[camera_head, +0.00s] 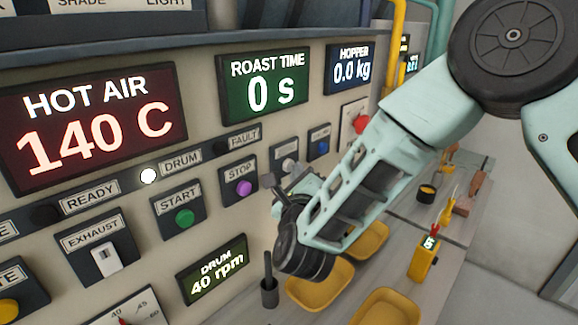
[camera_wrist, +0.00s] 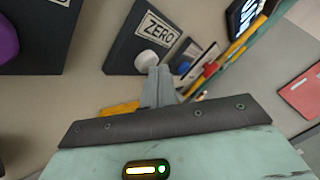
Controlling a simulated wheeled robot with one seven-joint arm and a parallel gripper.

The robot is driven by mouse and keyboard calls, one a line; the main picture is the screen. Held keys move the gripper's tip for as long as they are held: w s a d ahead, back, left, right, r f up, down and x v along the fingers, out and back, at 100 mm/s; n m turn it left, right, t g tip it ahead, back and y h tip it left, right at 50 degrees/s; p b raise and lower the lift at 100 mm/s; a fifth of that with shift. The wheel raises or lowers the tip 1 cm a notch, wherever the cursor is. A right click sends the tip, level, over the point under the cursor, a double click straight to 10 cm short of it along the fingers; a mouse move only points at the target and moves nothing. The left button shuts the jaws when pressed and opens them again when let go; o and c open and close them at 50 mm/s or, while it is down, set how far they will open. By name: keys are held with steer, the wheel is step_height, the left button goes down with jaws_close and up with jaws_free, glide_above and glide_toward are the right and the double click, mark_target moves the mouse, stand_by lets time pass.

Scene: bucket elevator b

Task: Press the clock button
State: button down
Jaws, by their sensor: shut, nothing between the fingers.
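No label reading CLOCK is legible in either view. A blue button (camera_head: 323,147) on a dark plate sits right of a white button (camera_head: 289,164); its label is too small to read. In the wrist view the white button (camera_wrist: 147,61) is labelled ZERO, and the blue button (camera_wrist: 183,67) lies just beyond it. My gripper (camera_head: 272,182) is in front of the panel, between the purple STOP button (camera_head: 244,188) and the white button in the picture. In the wrist view my gripper (camera_wrist: 160,72) has its fingers together and empty, overlapping the ZERO plate's lower edge; contact cannot be judged.
The panel also has a green START button (camera_head: 184,217), a white EXHAUST switch (camera_head: 106,260) and a red knob (camera_head: 361,123). Below are yellow trays (camera_head: 366,243), a dark upright handle (camera_head: 268,287) and a yellow device (camera_head: 424,262). A yellow pipe (camera_head: 397,40) rises at the right.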

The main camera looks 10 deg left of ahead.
steer(key=shift+s+d+b, duration=0.3)
steer(key=shift+s+d, duration=0.15)
steer(key=shift+d, duration=0.15)
steer(key=shift+s+d+b, duration=0.8)
steer(key=shift+s+d, duration=0.15)
steer(key=shift+d, duration=0.25)
steer(key=shift+s+d+b, duration=0.75)
steer(key=shift+s+d, duration=0.15)
steer(key=shift+d, duration=0.25)
steer(key=s+a+f+n+g+y, duration=0.1)
steer(key=s+f+n+g+y, duration=0.1)
steer(key=s+n+g, duration=0.6)
steer(key=s+a+f+n+g+y, duration=0.2)
steer(key=s+f+n+g+y, duration=0.15)
steer(key=n, duration=0.85)
steer(key=s+d+n+g+h, duration=0.7)
steer(key=s+d+n, duration=0.5)
steer(key=s+d, duration=0.3)
steer(key=shift+s+n, duration=0.4)
steer(key=shift+s, duration=0.3)
